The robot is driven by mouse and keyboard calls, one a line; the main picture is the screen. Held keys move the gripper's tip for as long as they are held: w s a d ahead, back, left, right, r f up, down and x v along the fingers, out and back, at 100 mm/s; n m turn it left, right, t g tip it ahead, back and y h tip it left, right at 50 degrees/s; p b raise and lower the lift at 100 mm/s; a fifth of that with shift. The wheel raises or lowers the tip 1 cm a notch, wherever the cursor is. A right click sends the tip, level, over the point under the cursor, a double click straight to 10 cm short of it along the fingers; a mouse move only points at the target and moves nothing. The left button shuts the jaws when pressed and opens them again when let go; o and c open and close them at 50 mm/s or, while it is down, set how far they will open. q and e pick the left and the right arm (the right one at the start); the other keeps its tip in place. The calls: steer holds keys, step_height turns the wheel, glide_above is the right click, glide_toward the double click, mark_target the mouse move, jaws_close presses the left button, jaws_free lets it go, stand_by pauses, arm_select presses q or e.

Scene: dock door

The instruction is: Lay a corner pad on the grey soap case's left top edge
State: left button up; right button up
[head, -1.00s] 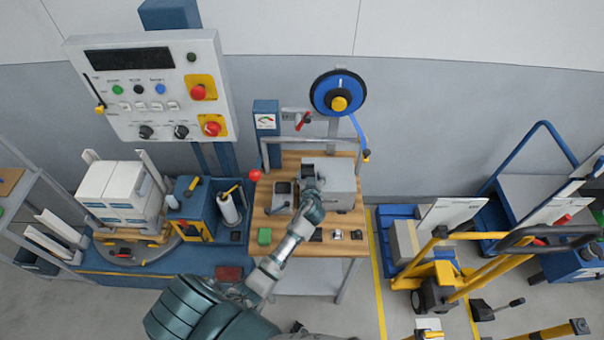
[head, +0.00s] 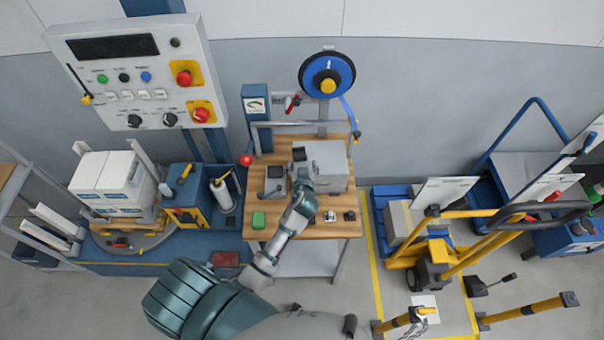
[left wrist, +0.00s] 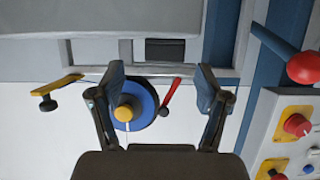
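The grey soap case (head: 328,178) stands on the wooden bench, and part of its left side is hidden by my left arm. A small black pad (head: 299,154) shows at the case's left top edge, just beyond my left gripper (head: 302,174). In the left wrist view my left gripper (left wrist: 160,80) has its fingers spread wide, with nothing clearly held. A dark rectangle (left wrist: 165,49) lies past the fingertips there; I cannot tell whether it is the pad. A broad grey surface fills the top of that view. My right gripper is not in view.
Small dark parts (head: 330,216) and a green block (head: 258,220) lie on the bench's front (head: 300,230). A dark-topped grey box (head: 275,180) stands left of the case. A rail and a blue reel (head: 327,76) are behind. A yellow pallet truck (head: 436,250) stands right.

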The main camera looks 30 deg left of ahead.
arm_select(q)
steer(key=shift+s+a+v, duration=0.3)
steer(key=shift+a+v, duration=0.35)
steer(key=shift+v, duration=2.5)
steer(key=s+d+f+m+g+h, duration=0.2)
steer(key=s+d+f+m+g, duration=0.15)
steer(key=s, duration=0.55)
steer(key=s+d+f+m+g+h, duration=0.25)
steer(key=s+f, duration=0.25)
steer(key=s, duration=0.3)
steer(key=s+d+f+m+g+h, duration=0.2)
steer(key=s+d+f+h, duration=0.15)
steer(key=s, duration=0.55)
steer(key=s+f+g+b, duration=0.1)
steer(key=s+f+b, duration=0.1)
steer(key=f, duration=1.4)
steer(key=s+f+b, duration=0.1)
steer(key=f+b, duration=0.2)
steer(key=f, duration=1.3)
steer(key=s+a+f+g+b, duration=0.1)
steer(key=s+a+f+b, duration=0.1)
steer(key=s+f, duration=1.4)
steer(key=shift+s+a+m+y, duration=0.3)
steer(key=shift+s+a+y, duration=0.1)
steer(key=shift+a, duration=0.3)
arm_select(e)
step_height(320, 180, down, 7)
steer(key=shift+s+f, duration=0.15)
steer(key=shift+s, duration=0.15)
